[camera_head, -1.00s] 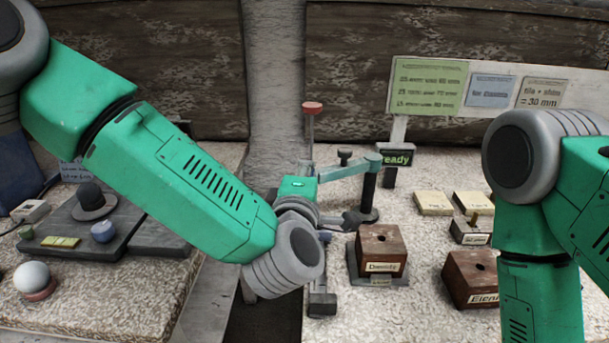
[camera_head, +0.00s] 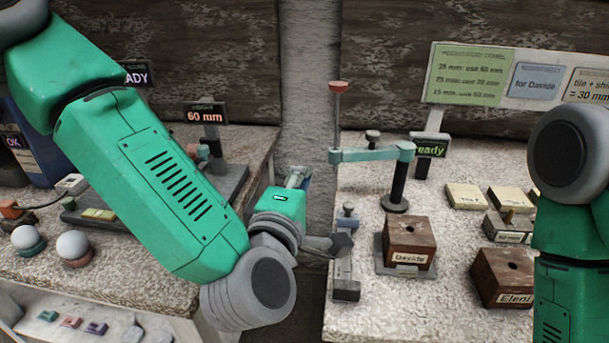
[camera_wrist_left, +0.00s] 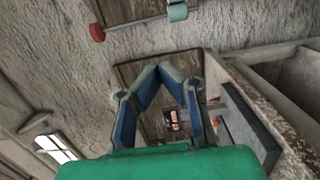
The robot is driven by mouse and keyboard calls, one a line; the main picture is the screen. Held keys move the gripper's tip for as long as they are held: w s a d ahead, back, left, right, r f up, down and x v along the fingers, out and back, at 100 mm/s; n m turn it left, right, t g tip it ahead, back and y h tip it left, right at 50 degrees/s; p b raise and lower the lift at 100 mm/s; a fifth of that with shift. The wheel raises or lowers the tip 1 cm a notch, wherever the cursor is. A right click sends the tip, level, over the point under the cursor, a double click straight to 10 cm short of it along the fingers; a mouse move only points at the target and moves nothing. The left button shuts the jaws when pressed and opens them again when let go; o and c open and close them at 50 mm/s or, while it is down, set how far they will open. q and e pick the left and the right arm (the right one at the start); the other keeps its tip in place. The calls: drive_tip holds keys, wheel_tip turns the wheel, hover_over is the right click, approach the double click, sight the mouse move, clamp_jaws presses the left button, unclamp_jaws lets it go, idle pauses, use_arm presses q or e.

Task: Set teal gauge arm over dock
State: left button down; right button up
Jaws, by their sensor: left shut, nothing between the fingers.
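The teal gauge arm (camera_head: 370,155) reaches left from the top of a black post (camera_head: 398,182) on the right bench. A thin rod with a red knob (camera_head: 338,87) stands at its free left end. The arm's teal end also shows at the top of the left wrist view (camera_wrist_left: 178,11). My left gripper (camera_head: 299,175) is shut and empty, left of the gauge arm's free end and apart from it. In the left wrist view its blue-padded fingers (camera_wrist_left: 157,70) meet at the tips. I cannot tell which part is the dock. My right gripper is out of view.
A wooden Davide box (camera_head: 410,240) sits on a grey base near the post. An Eleni box (camera_head: 503,278) stands to its right. Yellow tiles (camera_head: 466,196) lie behind. Two pale spheres (camera_head: 73,247) sit on the left bench. A gap separates the benches.

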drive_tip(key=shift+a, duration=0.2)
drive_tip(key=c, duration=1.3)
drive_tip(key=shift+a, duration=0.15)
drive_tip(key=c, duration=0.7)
use_arm(q)
drive_tip(key=s+a+f+m+g, duration=0.3)
drive_tip(key=f, duration=0.5)
drive_tip(key=s+a+f+m+g, duration=0.3)
drive_tip(key=f, duration=0.5)
drive_tip(key=s+a+f+m+g, duration=0.2)
drive_tip(key=s+f+m, duration=0.1)
drive_tip(key=f, duration=0.6)
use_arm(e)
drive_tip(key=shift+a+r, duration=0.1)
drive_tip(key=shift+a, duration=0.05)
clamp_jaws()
use_arm(q)
drive_tip(key=s+a+f+m+g+y, duration=0.1)
drive_tip(key=s+a+f+m+g, duration=0.2)
drive_tip(key=s+a, duration=0.5)
drive_tip(key=s+a+f+m+g+y, duration=0.2)
drive_tip(key=s+a+f+m+g, duration=0.2)
drive_tip(key=s, duration=0.8)
drive_tip(key=a+f+g, duration=0.2)
drive_tip(key=a+f, duration=0.2)
drive_tip(key=shift+a+f+m, duration=0.3)
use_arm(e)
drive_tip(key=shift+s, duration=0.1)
